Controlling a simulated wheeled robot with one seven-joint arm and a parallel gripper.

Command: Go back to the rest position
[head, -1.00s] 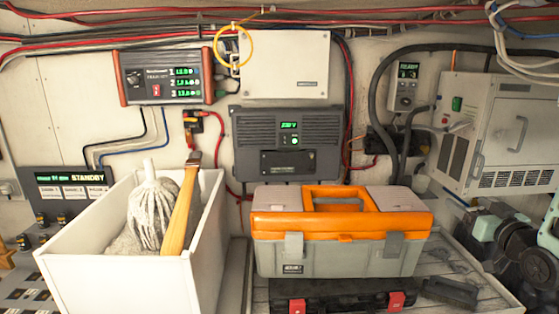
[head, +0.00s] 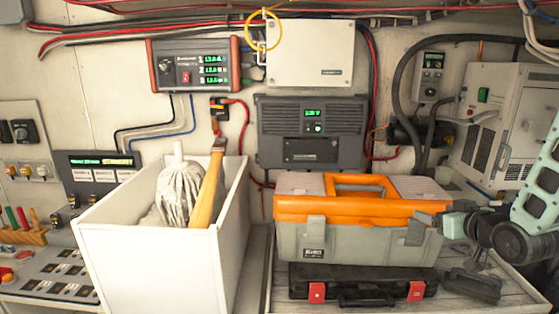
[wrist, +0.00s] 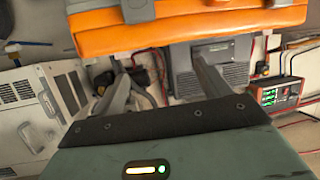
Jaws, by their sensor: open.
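My gripper (wrist: 163,72) shows in the wrist view, its two grey fingers spread apart with nothing between them. The wrist view is turned over, with the orange lid of the toolbox (wrist: 185,25) along its top edge. In the head view, my green and grey arm (head: 525,215) is at the right edge, and a part of it overlaps the right end of the orange and grey toolbox (head: 360,243). I cannot make out the fingertips there.
A white bin (head: 150,265) holds a mop (head: 178,200) and a wooden handle (head: 207,190). A black case (head: 362,283) with red latches lies below the toolbox. A switch panel (head: 50,275) is at left. A white vented unit (head: 500,125) hangs at right, behind my arm.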

